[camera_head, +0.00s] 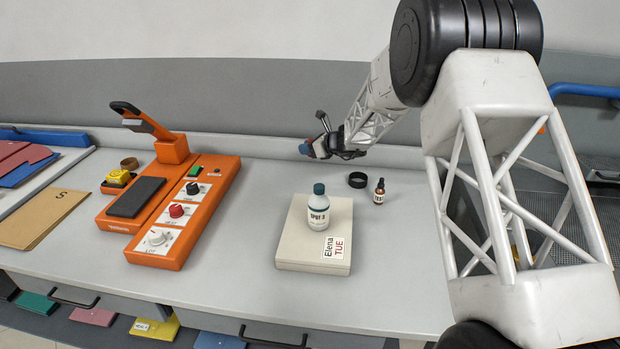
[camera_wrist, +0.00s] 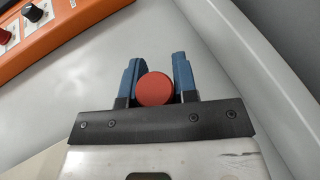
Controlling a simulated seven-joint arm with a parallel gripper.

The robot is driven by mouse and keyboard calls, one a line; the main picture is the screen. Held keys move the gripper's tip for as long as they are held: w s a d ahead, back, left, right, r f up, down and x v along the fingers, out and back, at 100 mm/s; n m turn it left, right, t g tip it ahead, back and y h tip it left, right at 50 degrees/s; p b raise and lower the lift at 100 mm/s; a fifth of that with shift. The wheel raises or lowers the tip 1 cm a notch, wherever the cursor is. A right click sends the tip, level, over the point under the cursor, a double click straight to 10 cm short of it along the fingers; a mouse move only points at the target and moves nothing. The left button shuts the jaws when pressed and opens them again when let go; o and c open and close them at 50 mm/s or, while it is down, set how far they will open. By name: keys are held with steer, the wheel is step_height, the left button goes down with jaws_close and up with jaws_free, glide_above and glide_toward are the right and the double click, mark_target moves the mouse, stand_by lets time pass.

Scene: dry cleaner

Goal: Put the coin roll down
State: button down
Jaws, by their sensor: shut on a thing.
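My gripper (camera_wrist: 156,82) has two blue fingers and is shut on the coin roll (camera_wrist: 154,90). In the wrist view the roll shows its round red end between the fingers, with grey counter behind it. In the head view my gripper (camera_head: 310,149) is small, at the back of the counter, behind the white box. The roll is hard to make out there. I cannot tell whether the roll touches the counter.
A white bottle (camera_head: 318,208) stands on a flat pale box (camera_head: 290,255). A black ring (camera_head: 357,180) and a small brown dropper bottle (camera_head: 379,191) are to the right. The orange machine (camera_head: 215,190) stands left. Bare counter (camera_head: 400,270) lies right of the box.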

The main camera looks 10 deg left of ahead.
glide_above(308, 178)
steer(key=shift+a+f, duration=0.1)
steer(key=shift+f, duration=2.9)
steer(key=shift+f, duration=1.85)
steer(key=shift+f, duration=0.15)
steer(key=c, duration=0.9)
jaws_free()
steer(key=shift+s, duration=0.1)
